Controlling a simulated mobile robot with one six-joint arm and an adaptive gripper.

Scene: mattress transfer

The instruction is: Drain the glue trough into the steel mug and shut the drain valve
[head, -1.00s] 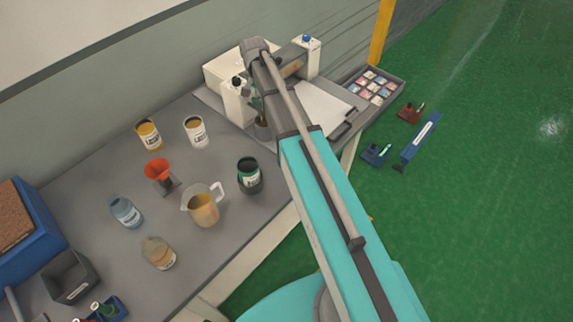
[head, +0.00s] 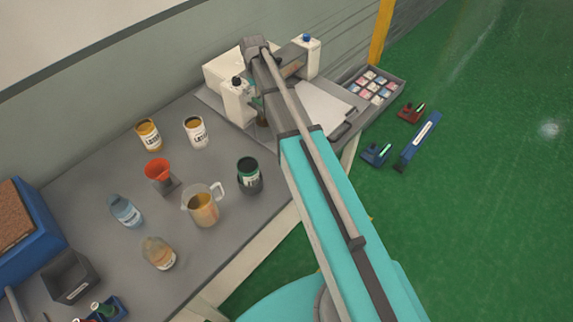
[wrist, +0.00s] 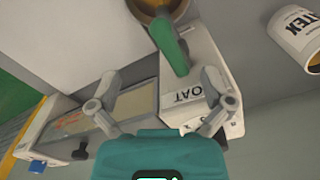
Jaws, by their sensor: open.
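The glue machine has white end posts, one of them (head: 238,102) near my arm in the head view. The trough (wrist: 135,103) shows in the wrist view as a tan strip between its ends. A green lever (wrist: 172,45), apparently the drain valve's handle, sticks out from the white end block marked "OAT". A round cup with an amber inside (wrist: 152,8), possibly the steel mug, is cut off at the top edge beside the lever. My gripper (wrist: 160,98) is open, its fingers spread, with the lever beyond the fingertips. My arm largely hides the gripper in the head view.
On the grey table (head: 95,180) stand a jug of amber liquid (head: 203,207), a red funnel (head: 158,170), a dark green-labelled can (head: 249,178), two labelled cans and two bottles. A tray of small packets (head: 375,87) lies right of the machine.

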